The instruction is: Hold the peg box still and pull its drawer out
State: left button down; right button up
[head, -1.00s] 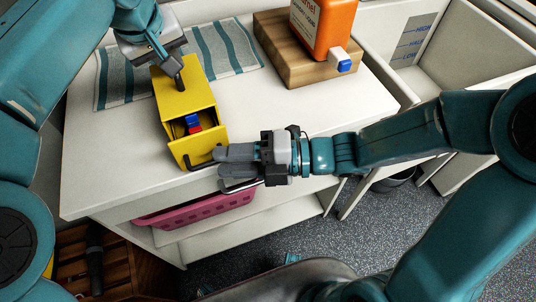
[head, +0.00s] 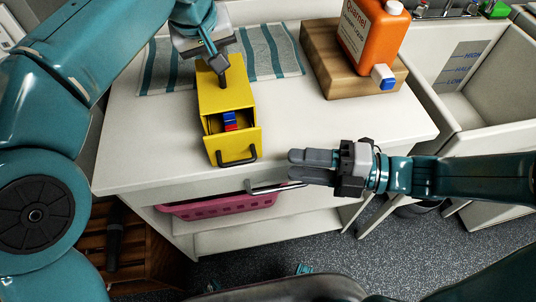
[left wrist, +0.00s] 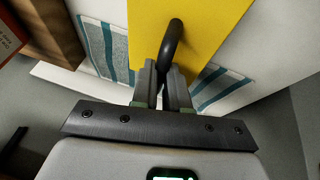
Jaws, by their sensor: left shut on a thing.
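The yellow peg box (head: 226,92) stands on the white table with its drawer (head: 233,148) partly out towards me. Something blue and red (head: 230,121) shows inside the drawer. The drawer front has a black bar handle (head: 238,160). My left gripper (head: 222,70) is shut on the black handle on the box's top. In the left wrist view, this curved handle (left wrist: 172,42) sits between the fingertips (left wrist: 166,72), against the yellow face. My right gripper (head: 291,164) is open and empty, to the right of the drawer handle and apart from it.
A striped towel (head: 270,50) lies behind the box. A wooden board (head: 325,60) bears an orange bottle (head: 372,38) at the back right. A metal handle (head: 275,188) is on the table's front, above a pink basket (head: 220,207). The tabletop right of the box is clear.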

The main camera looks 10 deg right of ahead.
jog(key=w+d+r+m+t+h, duration=0.25)
jog(key=w+r+h, duration=0.2)
jog(key=w, duration=0.45)
jog(key=w+d+r+m+t+h, duration=0.1)
jog(key=w+r+m+t+h, duration=0.3)
jog(key=w, duration=0.5)
jog(key=m+g+h, duration=0.5)
jog(key=g+h, duration=0.2)
jog(key=g, duration=0.4)
send_near(237, 161)
jog(key=shift+n+t, duration=0.25)
jog(key=f, duration=0.7)
jog(key=shift+w+a+f, duration=0.15)
jog(key=shift+w+f, duration=0.15)
jog(key=shift+w, duration=0.1)
grip_shut()
